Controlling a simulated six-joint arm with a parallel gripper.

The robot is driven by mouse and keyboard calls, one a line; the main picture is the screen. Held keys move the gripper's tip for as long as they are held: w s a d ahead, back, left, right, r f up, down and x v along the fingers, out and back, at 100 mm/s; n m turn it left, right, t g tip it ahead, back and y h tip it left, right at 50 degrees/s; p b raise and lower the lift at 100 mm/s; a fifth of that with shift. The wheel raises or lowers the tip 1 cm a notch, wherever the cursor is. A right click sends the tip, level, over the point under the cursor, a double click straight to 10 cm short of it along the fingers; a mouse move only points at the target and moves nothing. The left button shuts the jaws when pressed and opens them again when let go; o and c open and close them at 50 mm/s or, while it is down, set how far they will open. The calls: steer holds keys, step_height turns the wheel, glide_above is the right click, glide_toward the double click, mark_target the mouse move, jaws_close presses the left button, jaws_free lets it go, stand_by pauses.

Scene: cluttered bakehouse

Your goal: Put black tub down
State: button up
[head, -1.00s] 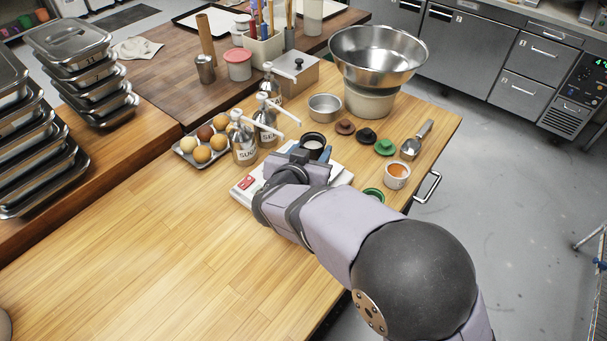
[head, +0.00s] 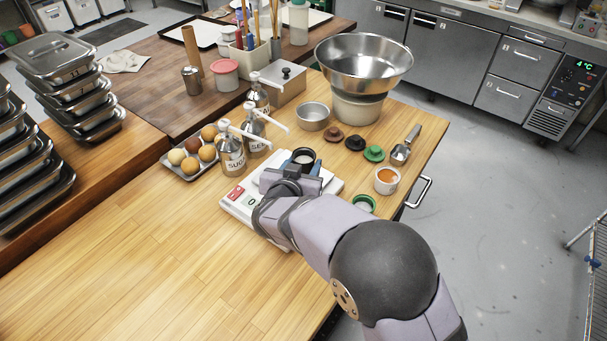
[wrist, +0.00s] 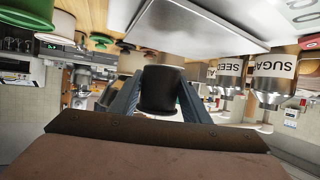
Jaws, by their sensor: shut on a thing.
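The black tub (head: 304,154) is upright between the fingers of my gripper (head: 301,165), with something pale inside. In the wrist view, which is upside down, the tub (wrist: 161,88) fills the space between the two blue-grey fingers of my gripper (wrist: 160,100), which are shut on it. The tub is over or just beyond the far part of the white scale (head: 234,207); I cannot tell whether it touches the scale. My arm hides part of the scale.
Sugar (head: 231,155) and seed (head: 255,135) pump bottles stand left of the tub. Black (head: 355,142), brown (head: 331,134) and green (head: 374,153) lids lie right. The front-left worktop (head: 150,260) is clear.

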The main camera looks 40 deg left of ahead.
steer(key=shift+f, duration=1.85)
steer(key=shift+f, duration=0.15)
steer(key=o, duration=1)
steer(key=shift+o, duration=0.2)
steer(key=shift+r, duration=0.2)
steer(key=b+v, duration=0.1)
steer(key=v, duration=1.1)
